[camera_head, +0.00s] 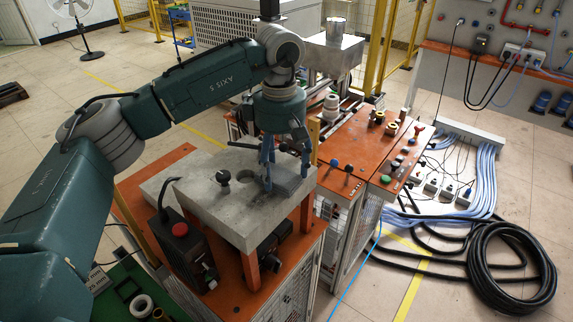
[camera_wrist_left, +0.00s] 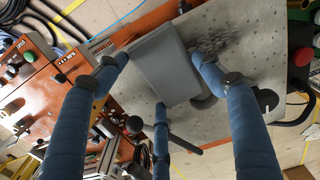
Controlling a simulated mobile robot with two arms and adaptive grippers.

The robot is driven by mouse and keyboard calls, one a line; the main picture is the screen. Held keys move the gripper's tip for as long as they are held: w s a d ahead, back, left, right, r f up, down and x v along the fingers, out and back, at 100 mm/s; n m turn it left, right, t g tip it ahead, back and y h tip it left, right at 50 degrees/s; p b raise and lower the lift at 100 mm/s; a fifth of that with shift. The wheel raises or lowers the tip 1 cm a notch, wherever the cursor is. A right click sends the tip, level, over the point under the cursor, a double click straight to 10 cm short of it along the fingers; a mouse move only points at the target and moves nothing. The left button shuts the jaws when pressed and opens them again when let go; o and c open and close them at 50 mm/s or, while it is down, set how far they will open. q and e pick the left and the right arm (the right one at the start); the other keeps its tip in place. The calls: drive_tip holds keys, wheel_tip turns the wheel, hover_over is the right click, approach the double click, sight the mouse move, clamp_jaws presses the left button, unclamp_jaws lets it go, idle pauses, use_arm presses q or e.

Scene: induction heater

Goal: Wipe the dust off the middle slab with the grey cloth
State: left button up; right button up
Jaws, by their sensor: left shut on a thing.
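The grey stone slab (camera_head: 215,205) sits on orange posts; its pale top also fills much of the left wrist view (camera_wrist_left: 245,105). It has a round hole (camera_head: 245,178). My left gripper (camera_head: 283,172) points down over the slab's right part. Its blue fingers are shut on the grey cloth (camera_wrist_left: 165,65), which shows between the fingertips (camera_wrist_left: 160,78) in the left wrist view as a flat, smooth grey piece. In the head view the fingers partly hide the cloth. A dark speckled dust patch (camera_wrist_left: 212,42) lies beside the cloth. My right gripper is not in view.
An orange control panel (camera_head: 375,145) with buttons is to the right. A coiled black hose (camera_head: 510,270) lies on the floor.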

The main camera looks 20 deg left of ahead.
sight(249, 208)
use_arm(q)
drive_tip(key=shift+s+a+f+b, duration=0.15)
drive_tip(key=shift+s+a+b, duration=0.15)
drive_tip(key=shift+s, duration=0.35)
drive_tip(key=shift+s+a+f+b, duration=0.15)
drive_tip(key=shift+s+a+b, duration=0.1)
drive_tip(key=shift+s, duration=0.35)
drive_tip(key=shift+s+a+r, duration=0.15)
drive_tip(key=shift+s+a, duration=0.15)
drive_tip(key=shift+s, duration=0.4)
drive_tip(key=shift+s+a+b, duration=0.2)
drive_tip(key=shift+s+b, duration=0.3)
drive_tip(key=shift+s, duration=0.15)
drive_tip(key=shift+s+a+r, duration=0.1)
drive_tip(key=shift+s+a, duration=0.1)
drive_tip(key=shift+s, duration=0.25)
drive_tip(key=shift+s+a+r, duration=0.1)
drive_tip(key=shift+s+a, duration=0.1)
drive_tip(key=shift+s, duration=0.25)
drive_tip(key=shift+s+a+f+b, duration=0.2)
drive_tip(key=shift+s+b, duration=0.55)
drive_tip(key=shift+b, duration=0.05)
drive_tip(key=shift+s+a+b, duration=0.25)
drive_tip(key=shift+s+b, duration=0.05)
drive_tip(key=shift+s, duration=0.55)
drive_tip(key=shift+r, duration=0.1)
drive_tip(key=shift+w+r+p, duration=0.1)
drive_tip(key=shift+r+p, duration=1.7)
drive_tip(key=shift+r, duration=1.2)
